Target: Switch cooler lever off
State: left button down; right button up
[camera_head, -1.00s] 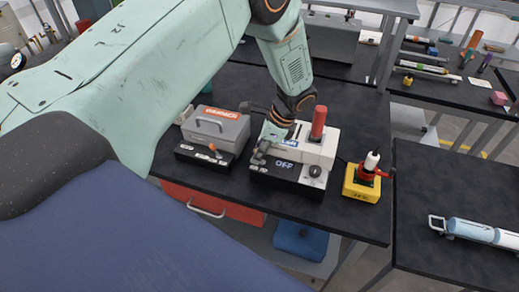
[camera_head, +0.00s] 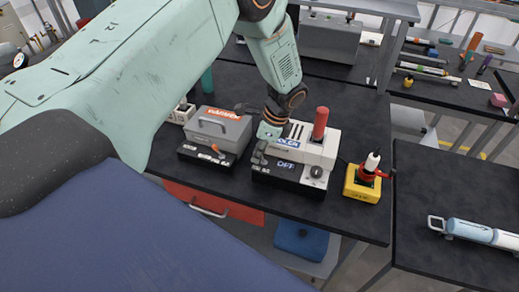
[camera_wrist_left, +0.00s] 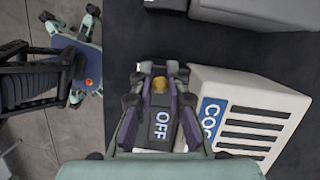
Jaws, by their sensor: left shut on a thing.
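The cooler (camera_head: 318,152) is a white box with a dark front base, standing on the black table. Its display (camera_head: 288,165) reads OFF, also in the left wrist view (camera_wrist_left: 162,122). A red cylinder (camera_head: 320,123) stands on its top. My left gripper (camera_head: 260,156) is at the cooler's left front corner. In the left wrist view, its fingers (camera_wrist_left: 160,80) are closed around a small brass-coloured piece (camera_wrist_left: 160,87) just beyond the display, which I take for the lever. The fingers hide most of it. My right gripper is not in view.
A grey heater-like box (camera_head: 220,132) with an orange label stands close on the left. A yellow block (camera_head: 361,184) with a red-handled device is close on the right. A side table (camera_head: 450,262) holds a light-blue cylinder (camera_head: 480,233). The black table's front strip is clear.

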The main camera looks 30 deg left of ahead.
aim_at(267, 161)
pick_arm(q)
jog(key=shift+a+f+h, duration=0.1)
jog(key=shift+a+h, duration=0.05)
jog(key=shift+h, duration=0.25)
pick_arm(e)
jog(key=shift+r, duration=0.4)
pick_arm(q)
jog(key=c, duration=1.6)
grip_release()
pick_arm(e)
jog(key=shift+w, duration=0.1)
pick_arm(q)
jog(key=v, duration=1.2)
jog(key=shift+s, duration=0.1)
